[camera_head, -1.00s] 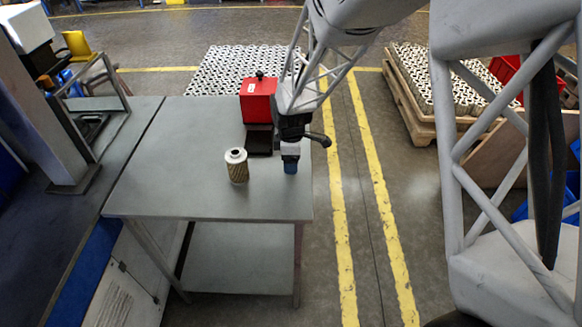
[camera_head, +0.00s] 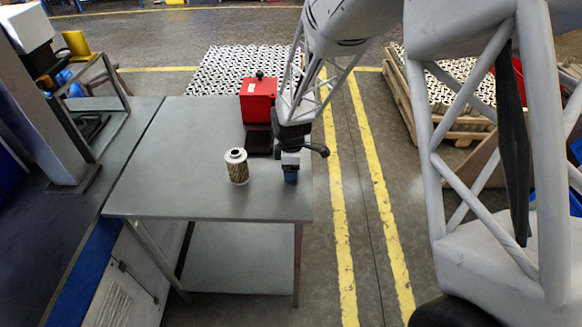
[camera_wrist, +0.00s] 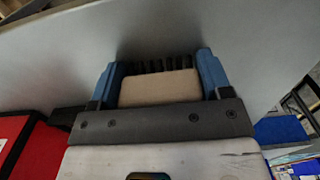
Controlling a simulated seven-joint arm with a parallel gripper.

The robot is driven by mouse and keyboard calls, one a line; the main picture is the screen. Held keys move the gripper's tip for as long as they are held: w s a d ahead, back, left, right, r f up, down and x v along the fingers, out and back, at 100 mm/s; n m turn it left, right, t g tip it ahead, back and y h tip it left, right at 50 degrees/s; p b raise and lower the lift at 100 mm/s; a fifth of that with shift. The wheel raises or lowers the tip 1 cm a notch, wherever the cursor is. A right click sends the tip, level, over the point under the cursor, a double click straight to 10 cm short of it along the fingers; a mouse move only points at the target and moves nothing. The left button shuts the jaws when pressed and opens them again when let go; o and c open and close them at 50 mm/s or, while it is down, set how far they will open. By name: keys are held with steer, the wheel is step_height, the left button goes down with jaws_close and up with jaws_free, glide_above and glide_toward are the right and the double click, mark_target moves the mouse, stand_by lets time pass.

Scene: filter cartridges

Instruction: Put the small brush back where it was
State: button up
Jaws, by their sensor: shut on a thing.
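My gripper (camera_head: 291,178) is above the right front part of the grey table, pointing down. In the wrist view its two blue fingers (camera_wrist: 160,80) are shut on the small brush (camera_wrist: 158,90). The brush has a beige body and a row of black bristles facing the grey tabletop. A dark shadow lies on the tabletop close to the bristles; I cannot tell whether they touch it. In the head view the brush is hidden behind the fingers.
A filter cartridge (camera_head: 237,170) with a white cap stands upright on the table (camera_head: 180,190), left of my gripper. A red box (camera_head: 257,101) with a dark piece (camera_head: 259,142) before it stands at the back. The table's right edge is close to my gripper; its front left is clear.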

steer(key=shift+f, duration=0.2)
steer(key=shift+f, duration=0.15)
steer(key=o, duration=1)
steer(key=shift+s+f, duration=0.15)
steer(key=shift+f, duration=0.1)
steer(key=shift+o, duration=0.2)
steer(key=shift+s+f, duration=0.1)
steer(key=shift+s, duration=0.05)
steer(key=shift+s+f, duration=0.1)
steer(key=r, duration=1.3)
steer(key=shift+w, duration=0.4)
steer(key=shift+r, duration=0.4)
